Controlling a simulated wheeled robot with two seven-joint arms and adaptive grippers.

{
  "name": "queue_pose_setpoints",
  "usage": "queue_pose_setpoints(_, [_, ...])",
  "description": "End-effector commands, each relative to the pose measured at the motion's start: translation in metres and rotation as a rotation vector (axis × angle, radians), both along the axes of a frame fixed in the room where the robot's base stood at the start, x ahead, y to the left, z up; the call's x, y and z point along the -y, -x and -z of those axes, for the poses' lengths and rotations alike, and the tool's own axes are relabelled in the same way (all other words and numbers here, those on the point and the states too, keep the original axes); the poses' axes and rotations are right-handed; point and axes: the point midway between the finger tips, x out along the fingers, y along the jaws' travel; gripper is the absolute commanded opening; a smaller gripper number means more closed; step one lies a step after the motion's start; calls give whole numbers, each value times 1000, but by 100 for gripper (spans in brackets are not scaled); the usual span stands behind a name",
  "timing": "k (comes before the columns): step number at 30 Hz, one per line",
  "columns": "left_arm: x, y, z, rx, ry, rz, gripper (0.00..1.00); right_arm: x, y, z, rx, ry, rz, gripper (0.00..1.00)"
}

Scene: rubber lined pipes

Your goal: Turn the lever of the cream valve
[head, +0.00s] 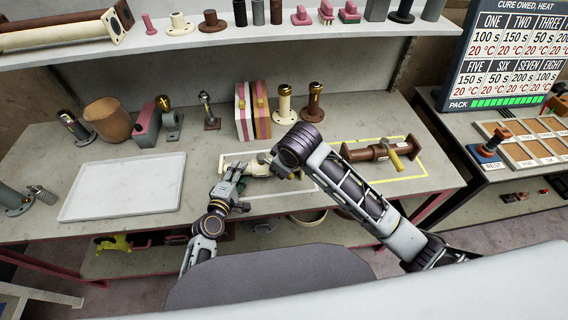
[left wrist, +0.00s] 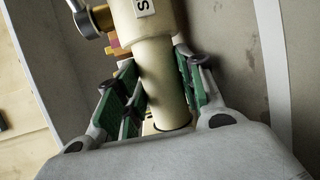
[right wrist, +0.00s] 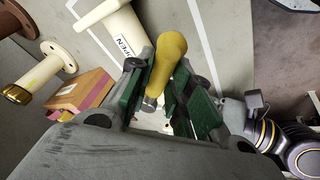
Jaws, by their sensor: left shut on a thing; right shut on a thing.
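The cream valve (head: 262,172) lies on its side inside a marked outline on the bench, partly hidden by my arms in the head view. My left gripper (head: 238,176) is shut around its cream pipe (left wrist: 165,95), with green pads on both sides. My right gripper (head: 268,160) comes over the valve from the right. In the right wrist view, its green fingers (right wrist: 165,95) are shut on the yellow lever handle (right wrist: 168,62). A label reading OPEN (right wrist: 123,46) shows on the cream body beside the handle.
A brown valve (head: 370,153) with a yellow lever lies to the right in a yellow outline. Upright cream (head: 284,104) and brown (head: 313,104) pipe pieces and striped blocks (head: 262,112) stand behind. A white tray (head: 125,188) lies at left. A shelf (head: 220,38) runs above.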

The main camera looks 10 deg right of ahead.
Motion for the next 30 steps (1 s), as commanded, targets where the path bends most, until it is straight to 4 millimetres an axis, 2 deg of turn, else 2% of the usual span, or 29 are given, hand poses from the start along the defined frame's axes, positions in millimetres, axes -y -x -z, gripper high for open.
queue_pose_setpoints(15, [1,0,-2,3,3,1,0,-30,17,0,-2,-2,378,0])
queue_pose_setpoints(30, [1,0,-2,3,4,1,0,-57,22,0,-2,-1,705,0])
